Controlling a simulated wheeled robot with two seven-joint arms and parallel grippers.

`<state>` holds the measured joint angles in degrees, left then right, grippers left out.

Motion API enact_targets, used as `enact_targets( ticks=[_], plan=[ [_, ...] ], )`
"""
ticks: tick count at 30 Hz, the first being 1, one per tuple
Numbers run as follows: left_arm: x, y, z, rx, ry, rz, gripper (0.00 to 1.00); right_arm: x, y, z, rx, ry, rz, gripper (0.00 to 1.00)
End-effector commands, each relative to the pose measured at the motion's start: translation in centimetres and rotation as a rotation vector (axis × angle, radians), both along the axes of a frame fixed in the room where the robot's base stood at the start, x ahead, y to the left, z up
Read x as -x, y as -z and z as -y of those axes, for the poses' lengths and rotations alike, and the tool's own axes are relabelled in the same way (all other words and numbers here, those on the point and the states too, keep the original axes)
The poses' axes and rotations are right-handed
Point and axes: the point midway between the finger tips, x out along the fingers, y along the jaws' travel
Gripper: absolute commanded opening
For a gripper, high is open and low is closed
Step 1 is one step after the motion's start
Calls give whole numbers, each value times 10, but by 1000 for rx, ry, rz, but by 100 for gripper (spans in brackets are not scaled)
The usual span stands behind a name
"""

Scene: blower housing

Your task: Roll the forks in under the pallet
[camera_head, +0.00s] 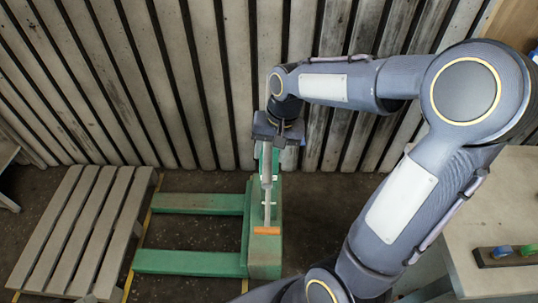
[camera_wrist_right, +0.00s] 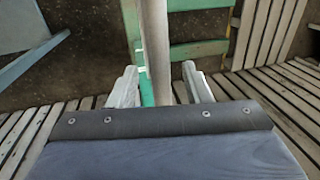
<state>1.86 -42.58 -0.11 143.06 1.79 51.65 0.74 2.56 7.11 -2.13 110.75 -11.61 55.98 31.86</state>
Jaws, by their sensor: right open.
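The slatted grey wooden pallet (camera_head: 82,230) lies on the floor at the left. The green pallet jack (camera_head: 264,255) stands to its right. Its two forks, the upper one (camera_head: 198,203) and the lower one (camera_head: 188,262), point left, with their tips close beside the pallet's right edge. A grey handle bar (camera_head: 267,208) rises from the jack, with an orange piece (camera_head: 266,231) near it. My right gripper (camera_head: 267,148) is over the jack. In the wrist view my right gripper (camera_wrist_right: 160,85) is open, with the bar (camera_wrist_right: 155,40) between its fingers. My left gripper is not in view.
A slatted wall (camera_head: 180,80) runs behind the jack. A pale table (camera_head: 500,210) at the right holds a dark holder (camera_head: 507,255) with coloured knobs. Yellow lines (camera_head: 140,235) mark the dark floor. Another pale surface shows at the far left edge (camera_head: 6,155).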

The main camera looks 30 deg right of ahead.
Motion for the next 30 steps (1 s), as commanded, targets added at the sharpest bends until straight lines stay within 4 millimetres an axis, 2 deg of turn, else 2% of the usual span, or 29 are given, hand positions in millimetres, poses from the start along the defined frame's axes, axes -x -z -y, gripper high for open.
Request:
enact_targets(
  ticks=[1,6,14,24,30],
  plan=[
    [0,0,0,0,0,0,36,0,7,-1,0,-1,-4,44],
    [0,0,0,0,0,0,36,-2,19,-3,0,0,-1,44],
    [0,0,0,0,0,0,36,-2,20,-3,0,0,1,44],
    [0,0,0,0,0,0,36,-2,20,-3,0,-1,2,1],
    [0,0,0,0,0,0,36,-2,19,-3,0,-1,2,0]
  ],
)
